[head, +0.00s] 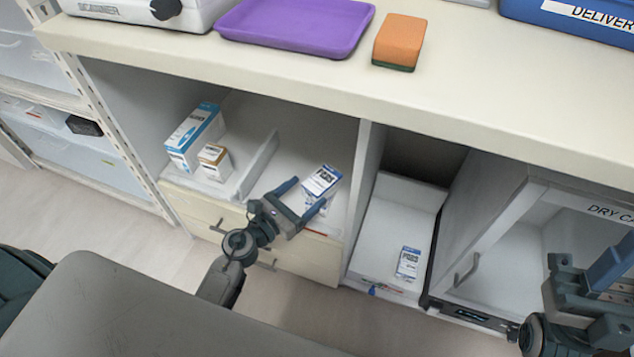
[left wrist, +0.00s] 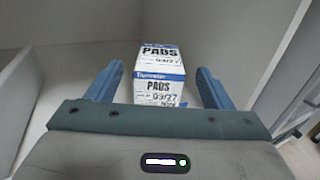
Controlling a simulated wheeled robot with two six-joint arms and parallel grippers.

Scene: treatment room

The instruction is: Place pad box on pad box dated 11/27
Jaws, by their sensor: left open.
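A white-and-blue pad box (head: 322,181) stands in the open middle compartment. In the left wrist view the pad box (left wrist: 158,88) shows PADS labels on its upper and front faces, the front one reading 03/27. Whether this is one box or two close together I cannot tell. My left gripper (head: 300,198) is open, its fingers on either side of the box in the picture; contact is not clear. Another white-and-blue pad box (head: 408,263) lies in the compartment to the right, its date too small to read. My right gripper (head: 598,290) is at the right edge.
A low divider (head: 258,165) separates the middle compartment from two boxes on the left, a blue-white one (head: 193,135) and a brown-white one (head: 214,162). The countertop (head: 460,75) overhangs, with a purple tray (head: 295,24) and orange sponge (head: 399,40). A cabinet (head: 490,215) stands right.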

